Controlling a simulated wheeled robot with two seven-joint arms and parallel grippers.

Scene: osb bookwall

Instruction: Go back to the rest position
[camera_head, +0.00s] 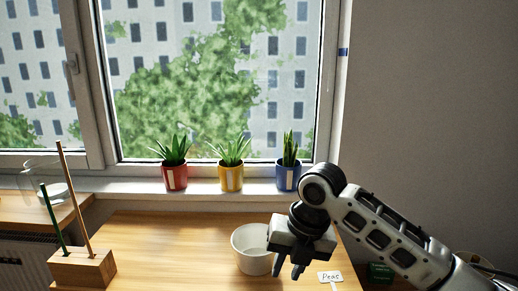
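My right gripper (287,272) hangs over the wooden table (170,245), its fingers pointing down with a gap between them and nothing seen in it. It is just right of a white pot (249,258) and overlaps the pot's right edge in the picture; I cannot tell if they touch. My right arm reaches in from the lower right. My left gripper is not in view.
A small sign reading "Peas" (330,277) stands right of the gripper. A wooden block (82,270) with two upright sticks is at the left. Red (175,178), yellow (231,179) and blue (288,178) plant pots line the windowsill. The table's middle left is clear.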

